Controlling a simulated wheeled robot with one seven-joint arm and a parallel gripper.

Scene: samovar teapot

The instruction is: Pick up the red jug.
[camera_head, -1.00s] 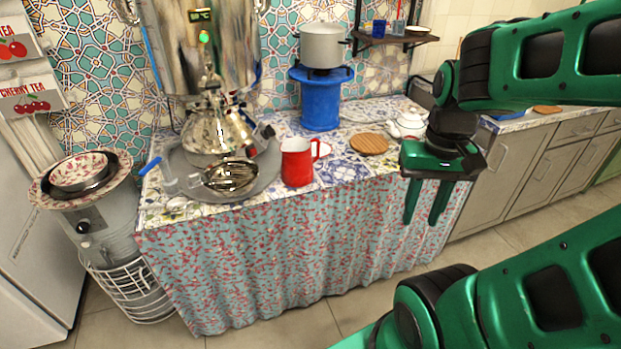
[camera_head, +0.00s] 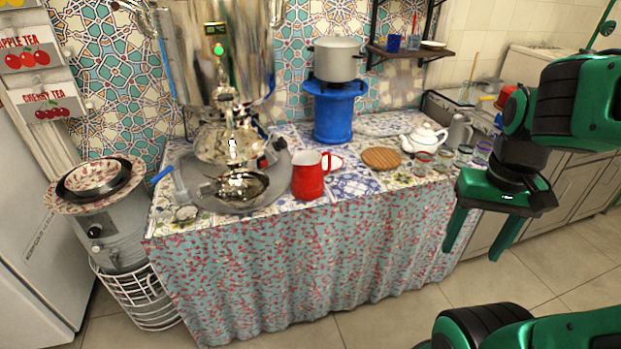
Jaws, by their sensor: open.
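The red jug (camera_head: 307,177) stands upright on the tiled counter, near its front edge. Its handle is on the right side, and its rim and inside look pale. My gripper (camera_head: 482,241) hangs in the air in front of the counter's right part, well to the right of the jug and lower in the picture. Its two green fingers point down and are spread apart with nothing between them.
A blue stand (camera_head: 333,115) with a pot (camera_head: 337,60) is behind.

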